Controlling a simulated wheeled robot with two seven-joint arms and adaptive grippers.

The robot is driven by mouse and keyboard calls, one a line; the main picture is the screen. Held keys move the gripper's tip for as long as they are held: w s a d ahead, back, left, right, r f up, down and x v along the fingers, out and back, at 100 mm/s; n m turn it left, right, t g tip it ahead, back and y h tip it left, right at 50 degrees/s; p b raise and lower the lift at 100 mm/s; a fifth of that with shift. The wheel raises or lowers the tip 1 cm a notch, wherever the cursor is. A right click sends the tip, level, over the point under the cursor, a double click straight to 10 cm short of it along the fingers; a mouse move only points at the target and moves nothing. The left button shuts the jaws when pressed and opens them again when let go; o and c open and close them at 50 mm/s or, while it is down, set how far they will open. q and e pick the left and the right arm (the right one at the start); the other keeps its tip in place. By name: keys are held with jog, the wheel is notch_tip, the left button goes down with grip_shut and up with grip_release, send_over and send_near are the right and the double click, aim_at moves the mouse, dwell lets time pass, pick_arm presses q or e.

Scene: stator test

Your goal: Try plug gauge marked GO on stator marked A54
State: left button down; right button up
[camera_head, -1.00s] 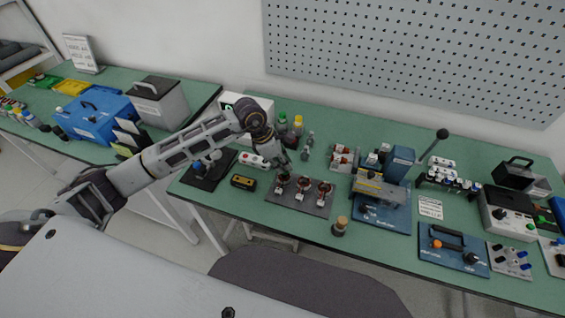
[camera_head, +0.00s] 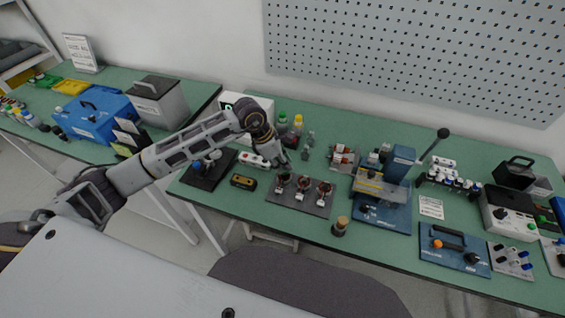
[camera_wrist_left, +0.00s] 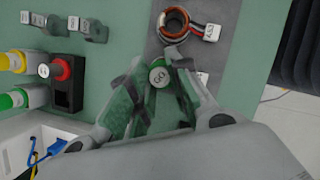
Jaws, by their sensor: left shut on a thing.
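My left gripper (camera_head: 283,161) is over the back left part of the grey stator plate (camera_head: 312,207). In the left wrist view, the gripper (camera_wrist_left: 160,88) is shut on the plug gauge (camera_wrist_left: 158,76), whose round end carries a GO-like mark. A copper-wound stator (camera_wrist_left: 174,22) with a white tag (camera_wrist_left: 211,32) lies on the plate just beyond the gauge, apart from it. The tag is too small to read surely. In the head view, three stators stand in a row: left (camera_head: 283,182), middle (camera_head: 303,185) and right (camera_head: 324,189). My right gripper is not in view.
A blue press (camera_head: 382,217) stands right of the plate, and a small brown-topped pot (camera_head: 340,226) is near the front edge.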

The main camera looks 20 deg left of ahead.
pick_arm(q)
jog(key=shift+f, duration=0.1)
dwell(0.6)
jog(key=shift+f+b, duration=0.15)
jog(key=shift+b, duration=0.25)
dwell(0.6)
jog(key=shift+f+b, duration=0.25)
jog(key=shift+b, duration=0.1)
dwell(0.8)
jog(key=shift+f, duration=0.1)
dwell(1.0)
jog(key=shift+f+b, duration=0.3)
jog(key=shift+b, duration=0.3)
dwell(0.9)
jog(key=shift+f+b, duration=0.1)
jog(key=shift+b, duration=0.25)
dwell(2.2)
